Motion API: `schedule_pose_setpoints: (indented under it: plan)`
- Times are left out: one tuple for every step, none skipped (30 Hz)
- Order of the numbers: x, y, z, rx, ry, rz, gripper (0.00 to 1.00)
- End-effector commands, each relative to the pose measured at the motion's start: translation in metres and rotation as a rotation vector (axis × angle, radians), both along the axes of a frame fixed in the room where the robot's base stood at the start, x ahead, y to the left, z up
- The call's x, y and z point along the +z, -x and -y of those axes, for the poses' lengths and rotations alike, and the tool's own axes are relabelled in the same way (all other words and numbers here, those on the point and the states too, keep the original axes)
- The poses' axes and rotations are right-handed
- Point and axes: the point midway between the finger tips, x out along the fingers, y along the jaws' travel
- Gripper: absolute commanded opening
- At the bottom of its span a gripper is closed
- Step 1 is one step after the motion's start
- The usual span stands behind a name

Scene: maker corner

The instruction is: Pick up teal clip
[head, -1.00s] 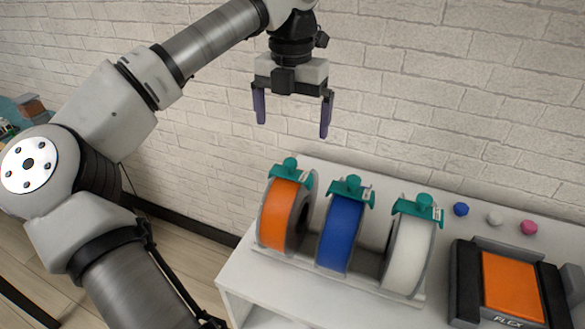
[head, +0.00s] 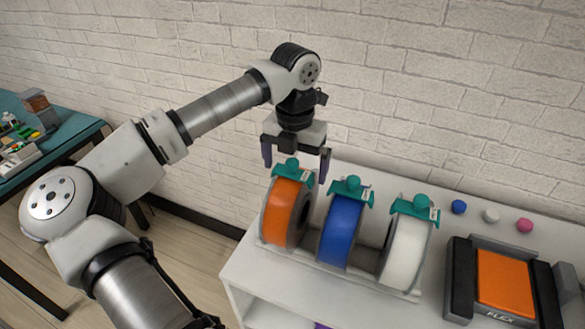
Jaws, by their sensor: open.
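Three teal clips sit on top of filament spools on a white shelf unit. One clip (head: 292,171) is on the orange spool (head: 280,212), one clip (head: 350,191) on the blue spool (head: 341,232), and one clip (head: 415,208) on the white spool (head: 405,253). My gripper (head: 296,168) points down, open and empty. Its dark purple fingers appear on either side of the orange spool's clip, at about its height or slightly above. I cannot tell whether they touch it.
The blue spool's clip stands close to the right of my gripper. Small blue (head: 459,206), white (head: 491,216) and pink (head: 524,225) balls lie at the back of the white shelf top (head: 262,275). A black and orange device (head: 505,283) stands at the right. A brick wall rises behind.

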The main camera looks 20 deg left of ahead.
Motion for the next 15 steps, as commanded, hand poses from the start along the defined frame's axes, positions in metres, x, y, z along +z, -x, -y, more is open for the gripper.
schedule_pose_setpoints:
  plan:
    - [0.0000,0.0000,-0.0001,0.000,0.000,0.000,1.00]
    - [0.0000,0.0000,-0.0001,0.000,0.000,0.000,1.00]
    - [0.0001,0.0000,-0.0001,0.000,0.000,0.000,0.95]
    - [0.0001,0.0000,-0.0001,0.000,0.000,0.000,0.91]
    - [0.0002,0.0000,-0.0001,0.000,0.000,0.000,0.87]
    - [0.0002,0.0000,-0.0001,0.000,0.000,0.000,0.82]
    - [0.0003,0.0000,-0.0001,0.000,0.000,0.000,0.78]
    - [0.0003,0.0000,-0.0001,0.000,0.000,0.000,0.74]
    - [0.0003,-0.0001,-0.0001,0.000,0.000,0.000,0.69]
    - [0.0004,-0.0001,-0.0001,0.000,0.000,0.000,0.65]
    - [0.0004,-0.0001,-0.0001,0.000,0.000,0.000,0.61]
    - [0.0004,-0.0001,-0.0001,0.000,0.000,0.000,0.60]
    - [0.0004,-0.0001,-0.0001,0.000,0.000,0.000,0.60]
    - [0.0005,-0.0001,-0.0001,0.000,0.000,0.000,0.56]
    - [0.0005,-0.0001,-0.0001,0.000,0.000,0.000,0.56]
